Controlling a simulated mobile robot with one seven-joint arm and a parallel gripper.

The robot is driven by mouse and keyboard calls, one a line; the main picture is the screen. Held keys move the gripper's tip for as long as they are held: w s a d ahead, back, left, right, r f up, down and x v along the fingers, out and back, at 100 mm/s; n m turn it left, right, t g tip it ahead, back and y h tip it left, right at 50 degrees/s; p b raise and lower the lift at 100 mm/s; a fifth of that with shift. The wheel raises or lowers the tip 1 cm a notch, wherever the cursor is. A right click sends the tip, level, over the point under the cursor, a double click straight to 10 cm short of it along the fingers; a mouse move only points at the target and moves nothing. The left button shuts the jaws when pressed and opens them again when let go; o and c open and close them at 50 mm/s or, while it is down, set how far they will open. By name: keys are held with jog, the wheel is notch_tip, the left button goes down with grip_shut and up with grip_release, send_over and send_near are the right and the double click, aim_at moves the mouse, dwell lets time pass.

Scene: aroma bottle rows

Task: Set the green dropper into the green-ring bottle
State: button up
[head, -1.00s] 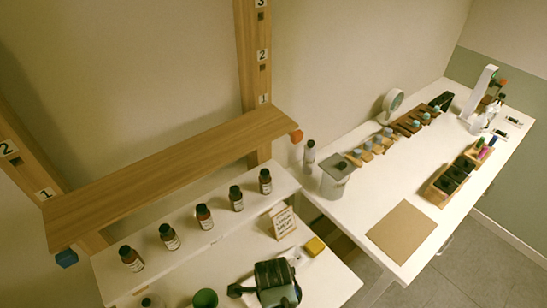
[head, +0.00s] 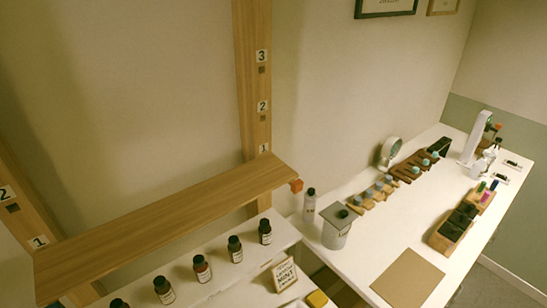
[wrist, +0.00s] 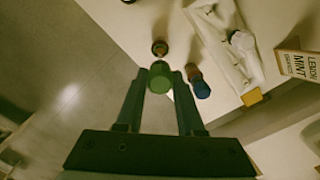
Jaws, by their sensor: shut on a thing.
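In the wrist view my gripper (wrist: 157,76) is shut on the green dropper (wrist: 160,82), whose round green top sits between the two fingertips. A small dark bottle with a pale rim (wrist: 160,47) stands just beyond the dropper; its ring colour is too unclear to tell. The dropper's lower part is hidden, so I cannot tell whether it touches that bottle. A brown bottle with a blue top (wrist: 199,85) is close to the right finger. My gripper is not in the head view, and no green ring can be made out there.
Several dark bottles (head: 202,268) stand in a row below a wooden shelf (head: 165,225). A mint sign (head: 285,274) stands right of them; a white tray (wrist: 222,35) and a yellow block (wrist: 252,97) lie near my gripper. A brown mat (head: 408,279) lies on the right table.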

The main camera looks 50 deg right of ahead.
jog(key=shift+f, duration=0.15)
jog(key=shift+f+b, duration=1.7)
jog(key=shift+f, duration=0.45)
jog(key=shift+f, duration=0.15)
jog(key=shift+f+b, duration=1.1)
jog(key=shift+f, duration=0.15)
jog(key=o, duration=0.8)
jog(key=shift+r, duration=0.1)
